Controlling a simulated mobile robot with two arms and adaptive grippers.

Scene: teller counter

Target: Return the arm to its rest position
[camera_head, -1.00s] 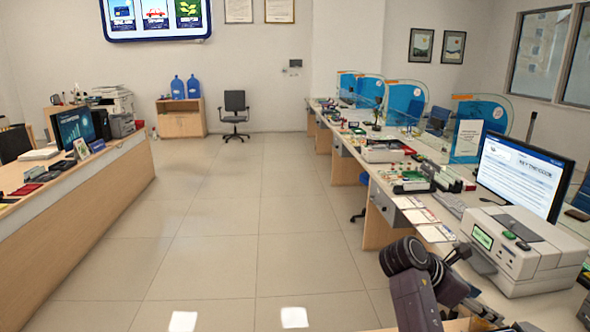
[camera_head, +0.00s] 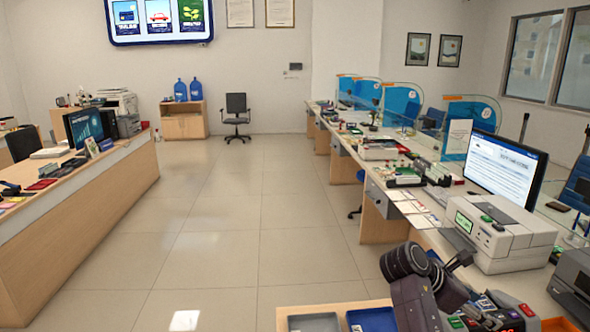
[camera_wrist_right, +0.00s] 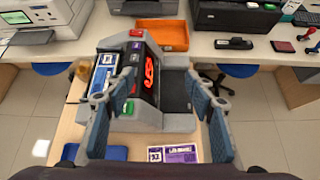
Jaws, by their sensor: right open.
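My right arm is at the bottom right of the head view, with my right gripper (camera_head: 455,265) small and dark beside its round joints. The right wrist view shows the gripper (camera_wrist_right: 157,88) open, its two blue-grey padded fingers wide apart and holding nothing. A grey machine with black panels (camera_wrist_right: 150,85) shows below and between the fingers; whether they touch it cannot be told. My left gripper is not in view.
A white machine (camera_head: 500,232) and a monitor (camera_head: 506,168) stand on the right counter. A blue tray (camera_head: 372,320) and a grey tray (camera_head: 313,322) lie at the bottom. An orange tray (camera_wrist_right: 160,36) shows in the wrist view. The central floor (camera_head: 225,220) is clear.

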